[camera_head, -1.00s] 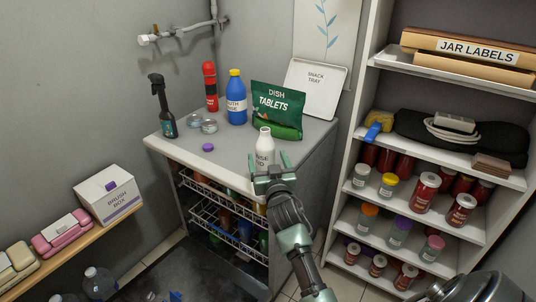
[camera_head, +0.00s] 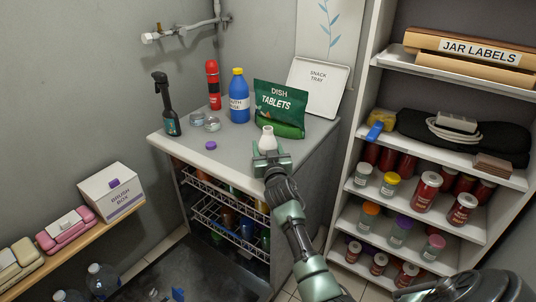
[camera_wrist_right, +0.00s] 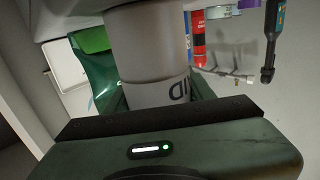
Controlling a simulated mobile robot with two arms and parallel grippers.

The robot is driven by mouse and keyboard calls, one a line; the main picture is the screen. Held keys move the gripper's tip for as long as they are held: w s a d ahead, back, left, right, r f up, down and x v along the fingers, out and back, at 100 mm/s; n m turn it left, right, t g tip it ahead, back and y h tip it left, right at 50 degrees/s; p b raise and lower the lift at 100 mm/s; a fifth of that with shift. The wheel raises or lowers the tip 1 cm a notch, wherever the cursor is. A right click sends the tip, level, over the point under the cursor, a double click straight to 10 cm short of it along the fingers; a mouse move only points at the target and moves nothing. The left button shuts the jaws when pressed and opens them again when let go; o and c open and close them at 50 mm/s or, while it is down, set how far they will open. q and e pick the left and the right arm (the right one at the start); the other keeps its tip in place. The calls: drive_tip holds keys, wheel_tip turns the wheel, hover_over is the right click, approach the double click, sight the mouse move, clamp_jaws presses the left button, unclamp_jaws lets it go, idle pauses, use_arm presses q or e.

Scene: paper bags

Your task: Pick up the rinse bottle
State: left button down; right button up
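The rinse bottle (camera_head: 267,141) is a white bottle with a narrow neck, upright near the front right edge of the grey counter (camera_head: 228,165). My right gripper (camera_head: 270,161) is level at its body, in front of it, and hides its lower part in the head view. In the right wrist view the bottle (camera_wrist_right: 152,60) stands large just beyond the palm, with part of its label showing. Green finger parts flank it closely, but I cannot see whether they press on it. My left gripper is not in view.
Behind the bottle stand a green dish tablets bag (camera_head: 280,108), a blue bottle (camera_head: 239,98) and a white snack tray (camera_head: 317,88). A red bottle (camera_head: 213,85), black spray bottle (camera_head: 166,105) and purple cap (camera_head: 211,145) are to the left. A jar shelf (camera_head: 420,205) is right.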

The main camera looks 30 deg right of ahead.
clamp_jaws()
drive_tip(key=shift+r, duration=0.15)
wheel_tip(320, 180, up, 20)
drive_tip(key=shift+p, duration=0.4)
